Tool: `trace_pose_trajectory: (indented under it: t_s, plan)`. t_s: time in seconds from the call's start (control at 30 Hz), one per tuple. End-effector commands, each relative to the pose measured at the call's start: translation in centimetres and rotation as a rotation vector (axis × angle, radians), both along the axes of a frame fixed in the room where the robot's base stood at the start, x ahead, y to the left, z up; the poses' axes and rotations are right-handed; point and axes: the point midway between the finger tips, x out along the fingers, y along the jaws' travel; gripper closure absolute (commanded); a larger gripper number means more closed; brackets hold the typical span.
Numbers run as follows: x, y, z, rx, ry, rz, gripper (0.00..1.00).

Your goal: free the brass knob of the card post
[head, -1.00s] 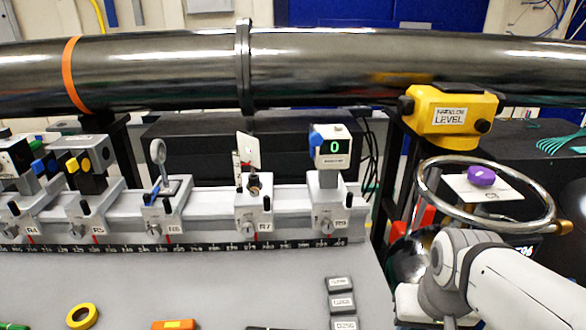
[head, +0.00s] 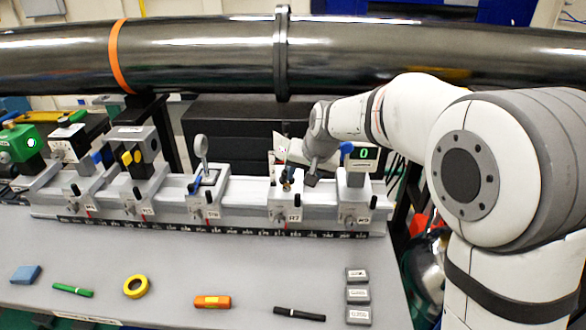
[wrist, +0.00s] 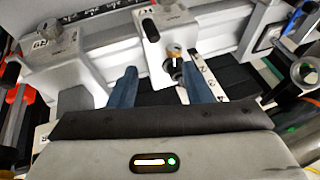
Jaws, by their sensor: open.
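The card post stands on the R7 carriage (head: 284,211), with its brass knob (head: 287,187) low on the post. In the wrist view the brass knob (wrist: 174,52) sits just beyond my fingertips, nearer the right one, at the dark collar of the post. My gripper (wrist: 160,80) is open, its two blue fingers apart with nothing held between them. In the head view my gripper (head: 298,174) reaches in from the right behind the post and partly covers the card area. I cannot tell whether a finger touches the post.
The R9 carriage (head: 352,212) with a green-digit display box (head: 363,156) stands right beside my wrist. A lens carriage R6 (head: 208,200) is to the left. The black beam pipe (head: 200,55) runs above. Small tools and an orange box (head: 212,302) lie on the open bench.

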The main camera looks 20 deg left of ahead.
Motion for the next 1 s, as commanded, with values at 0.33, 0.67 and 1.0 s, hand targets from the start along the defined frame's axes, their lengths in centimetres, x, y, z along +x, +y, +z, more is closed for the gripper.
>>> trace_pose_trajectory:
  t_s: [0.33,0.67,1.0]
  plan:
    - [1.3,3.3,-2.5,0.015,0.000,0.011,0.56]
    - [2.7,4.8,-6.4,0.016,-0.002,0.012,0.56]
    - [2.9,5.0,-6.9,0.016,-0.004,0.012,0.56]
